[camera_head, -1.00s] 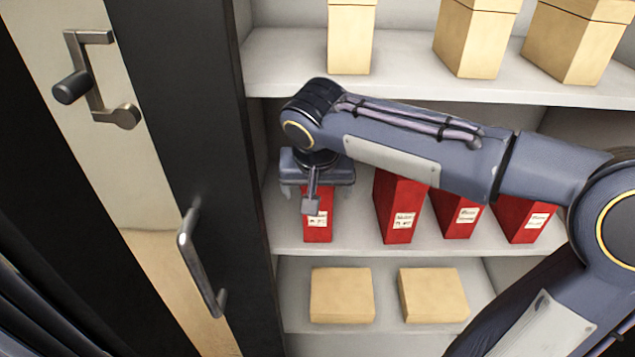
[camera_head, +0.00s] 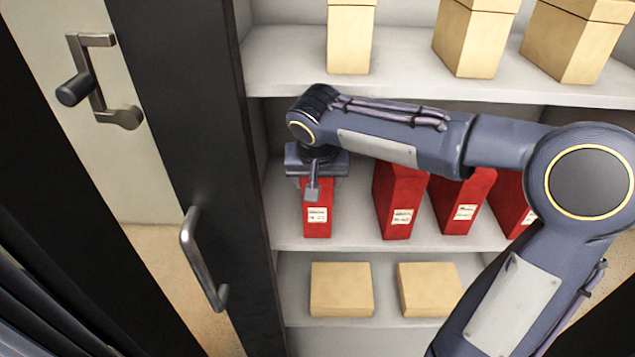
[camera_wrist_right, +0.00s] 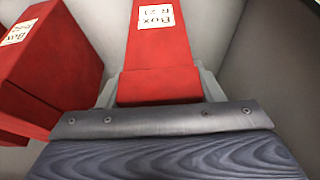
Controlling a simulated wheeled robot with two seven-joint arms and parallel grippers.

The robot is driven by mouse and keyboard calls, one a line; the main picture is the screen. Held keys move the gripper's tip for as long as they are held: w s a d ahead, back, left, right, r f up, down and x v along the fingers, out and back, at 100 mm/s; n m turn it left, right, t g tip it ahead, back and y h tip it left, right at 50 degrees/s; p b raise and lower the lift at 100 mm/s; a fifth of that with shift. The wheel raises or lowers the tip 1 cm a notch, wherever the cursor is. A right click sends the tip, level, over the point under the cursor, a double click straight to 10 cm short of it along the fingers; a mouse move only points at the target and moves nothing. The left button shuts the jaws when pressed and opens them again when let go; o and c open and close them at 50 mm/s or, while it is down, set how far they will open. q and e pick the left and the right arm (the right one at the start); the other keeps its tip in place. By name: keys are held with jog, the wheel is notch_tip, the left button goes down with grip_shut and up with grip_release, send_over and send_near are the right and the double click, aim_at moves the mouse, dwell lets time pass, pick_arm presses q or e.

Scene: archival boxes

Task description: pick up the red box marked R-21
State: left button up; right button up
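The red box marked R-21 (camera_head: 318,228) stands upright at the left end of the middle shelf, its white label facing out. In the right wrist view the label on the red box (camera_wrist_right: 158,52) reads "Box R 21". My right gripper (camera_head: 318,180) is over the top of this box. In the right wrist view its grey fingers (camera_wrist_right: 158,92) lie close against both sides of the box, and they look shut on it. The box's base is still at shelf level. My left gripper is not in view.
Several other red boxes (camera_head: 398,222) stand to the right on the middle shelf (camera_head: 350,242); the nearest also shows in the wrist view (camera_wrist_right: 50,65). Tan boxes stand on the upper shelf and lie below (camera_head: 342,290). A dark door with a handle (camera_head: 195,255) is at left.

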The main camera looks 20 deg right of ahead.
jog(key=shift+r, duration=0.1)
jog(key=c, duration=1.1)
